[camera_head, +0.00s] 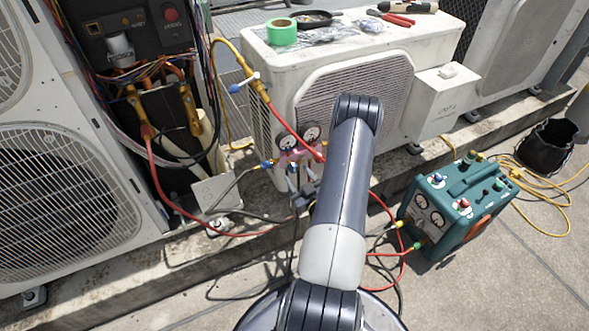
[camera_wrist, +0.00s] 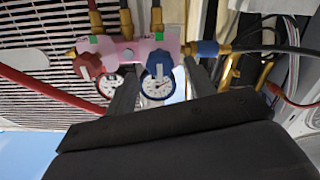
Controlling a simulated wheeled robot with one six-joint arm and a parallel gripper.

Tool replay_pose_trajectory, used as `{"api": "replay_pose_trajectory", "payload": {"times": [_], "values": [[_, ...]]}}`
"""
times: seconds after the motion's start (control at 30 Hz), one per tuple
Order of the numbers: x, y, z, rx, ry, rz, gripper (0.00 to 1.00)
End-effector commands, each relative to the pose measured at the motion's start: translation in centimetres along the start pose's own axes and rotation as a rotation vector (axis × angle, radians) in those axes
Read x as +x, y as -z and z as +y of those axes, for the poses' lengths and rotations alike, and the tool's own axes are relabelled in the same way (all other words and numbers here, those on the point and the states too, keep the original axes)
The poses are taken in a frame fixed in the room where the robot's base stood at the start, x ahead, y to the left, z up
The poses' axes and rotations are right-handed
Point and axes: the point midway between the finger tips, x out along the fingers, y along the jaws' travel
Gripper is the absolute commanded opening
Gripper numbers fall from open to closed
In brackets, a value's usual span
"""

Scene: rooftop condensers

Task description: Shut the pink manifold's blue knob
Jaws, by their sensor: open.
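The pink manifold (camera_wrist: 140,46) shows upside down in the wrist view, its two gauges below its body. A red knob (camera_wrist: 86,65) is at the left end. I cannot tell whether anything touches.
Hoses run from the manifold, including a red hose (camera_wrist: 48,88) and a black hose (camera_wrist: 275,49). The white condenser (camera_head: 275,80) stands behind it, with green tape (camera_head: 282,33) on top. A teal machine (camera_head: 460,210) stands on the ground at right. Wiring hangs at left.

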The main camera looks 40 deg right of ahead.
Motion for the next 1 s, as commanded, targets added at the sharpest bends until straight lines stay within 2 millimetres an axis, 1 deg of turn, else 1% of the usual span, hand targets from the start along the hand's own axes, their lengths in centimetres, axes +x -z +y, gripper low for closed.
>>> {"api": "replay_pose_trajectory", "payload": {"times": [0.03, 0.2, 0.4, 0.53, 0.8, 0.93, 1.0], "values": [[-1.3, 0.1, 0.2, 0.005, -0.005, -0.004, 0.52], [-4.4, 0.1, 0.1, 0.005, -0.006, -0.003, 0.52], [-6.3, 0.0, 0.1, 0.002, -0.002, -0.002, 0.52], [-6.7, 0.0, 0.0, 0.002, -0.002, 0.0, 0.52], [-6.8, 0.0, 0.0, 0.001, -0.001, 0.001, 0.52], [-6.5, 0.0, 0.0, 0.0, 0.0, 0.001, 0.52], [-6.1, 0.0, 0.0, -0.002, 0.002, 0.001, 0.52]]}}
